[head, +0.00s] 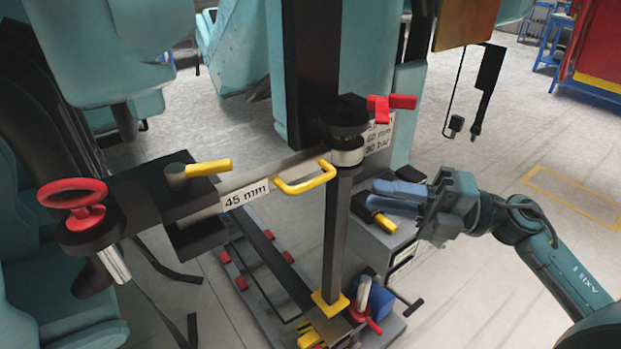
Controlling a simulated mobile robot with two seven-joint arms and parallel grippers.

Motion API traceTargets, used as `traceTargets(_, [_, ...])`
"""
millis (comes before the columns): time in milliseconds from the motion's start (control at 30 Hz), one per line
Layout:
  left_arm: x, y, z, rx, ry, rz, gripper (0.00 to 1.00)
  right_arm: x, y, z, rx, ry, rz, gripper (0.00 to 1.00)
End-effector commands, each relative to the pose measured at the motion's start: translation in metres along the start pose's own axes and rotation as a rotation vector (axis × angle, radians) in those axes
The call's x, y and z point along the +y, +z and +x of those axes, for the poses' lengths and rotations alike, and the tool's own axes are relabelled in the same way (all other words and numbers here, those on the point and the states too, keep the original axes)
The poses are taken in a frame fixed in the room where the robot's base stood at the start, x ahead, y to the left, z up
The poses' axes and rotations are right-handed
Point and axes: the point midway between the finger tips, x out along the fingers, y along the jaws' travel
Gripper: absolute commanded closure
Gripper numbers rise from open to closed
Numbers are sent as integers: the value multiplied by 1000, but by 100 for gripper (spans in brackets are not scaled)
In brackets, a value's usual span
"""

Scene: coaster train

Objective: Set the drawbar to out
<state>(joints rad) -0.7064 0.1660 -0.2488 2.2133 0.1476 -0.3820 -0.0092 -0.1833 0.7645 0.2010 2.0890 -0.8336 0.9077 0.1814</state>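No part is labelled as the drawbar, and I cannot tell which one it is. A yellow bent handle (305,180) sits on the front of the horizontal beam, beside the "45 mm" label (245,194). A yellow-tipped lever (208,168) points right on the dark block at the left. A short yellow grip (383,221) shows at the right of the post. My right gripper (385,198) is just above this short grip, with its bluish fingers pointing left and close together. Whether they touch it or hold anything is unclear. My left gripper is not in view.
Teal seats (100,55) crowd the left. A base with red and yellow parts lies below. The floor (500,180) at the right is clear.

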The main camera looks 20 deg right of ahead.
Motion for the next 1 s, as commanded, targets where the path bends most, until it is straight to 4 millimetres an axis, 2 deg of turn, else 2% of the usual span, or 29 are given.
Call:
traceTargets(300, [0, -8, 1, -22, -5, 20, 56, 5, 1, 68, -1, 5, 0, 80])
traceTargets(500, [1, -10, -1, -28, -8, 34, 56, 3, 1, 98, -2, 4, 0, 80])
traceTargets(700, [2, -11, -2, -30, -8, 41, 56, 1, 1, 110, -3, 2, 3, 80])
traceTargets(967, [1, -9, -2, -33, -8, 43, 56, 0, 0, 110, -3, 1, 2, 80])
traceTargets(1000, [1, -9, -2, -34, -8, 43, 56, 0, 0, 110, -3, 1, 2, 83])
